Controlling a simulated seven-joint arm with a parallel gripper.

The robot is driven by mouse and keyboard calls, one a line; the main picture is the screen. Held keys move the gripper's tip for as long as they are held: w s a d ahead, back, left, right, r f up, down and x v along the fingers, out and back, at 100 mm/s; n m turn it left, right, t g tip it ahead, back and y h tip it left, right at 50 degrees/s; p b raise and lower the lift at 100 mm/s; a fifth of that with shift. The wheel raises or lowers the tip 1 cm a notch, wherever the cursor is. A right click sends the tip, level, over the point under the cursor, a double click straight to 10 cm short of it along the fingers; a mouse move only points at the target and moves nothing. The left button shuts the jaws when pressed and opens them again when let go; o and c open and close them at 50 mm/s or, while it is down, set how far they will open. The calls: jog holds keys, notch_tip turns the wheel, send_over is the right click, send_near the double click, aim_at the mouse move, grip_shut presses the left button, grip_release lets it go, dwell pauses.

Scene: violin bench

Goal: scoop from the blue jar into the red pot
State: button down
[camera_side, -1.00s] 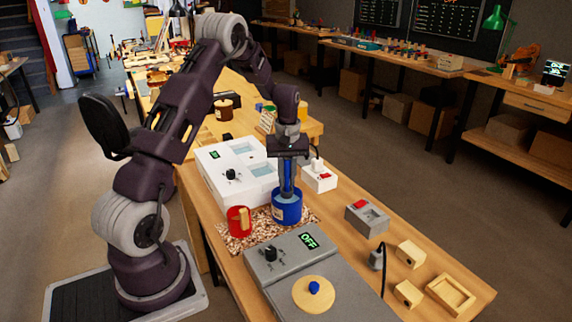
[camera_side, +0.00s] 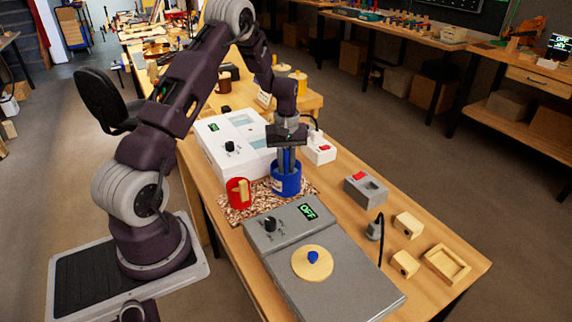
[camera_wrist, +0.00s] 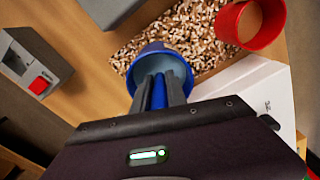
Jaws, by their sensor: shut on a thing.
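The blue jar (camera_side: 287,184) stands on a speckled mat beside the white machine, and it shows below the fingers in the wrist view (camera_wrist: 150,54). The lower end of the held tool is hidden inside the jar.
The speckled mat (camera_side: 232,215) lies under jar and pot. A white machine (camera_side: 213,158) stands behind them, and a grey device (camera_side: 340,285) reading OFF in front. A small grey box with a red switch (camera_side: 366,188) and wooden blocks (camera_side: 407,225) lie to the right.

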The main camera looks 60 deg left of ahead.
dwell(0.3)
notch_tip(320, 180, up, 14)
jog(key=shift+f, duration=0.15)
dwell(0.6)
jog(key=s+a+f, duration=0.1)
jog(key=s+f, duration=0.2)
jog(key=s, duration=1.3)
jog(key=w+f+g+y, duration=0.3)
jog(key=f+g, duration=0.2)
jog(key=g, duration=0.4)
jog(key=shift+w+d+f+g, duration=0.15)
jog(key=shift+d+g, duration=0.15)
jog(key=shift+d, duration=0.1)
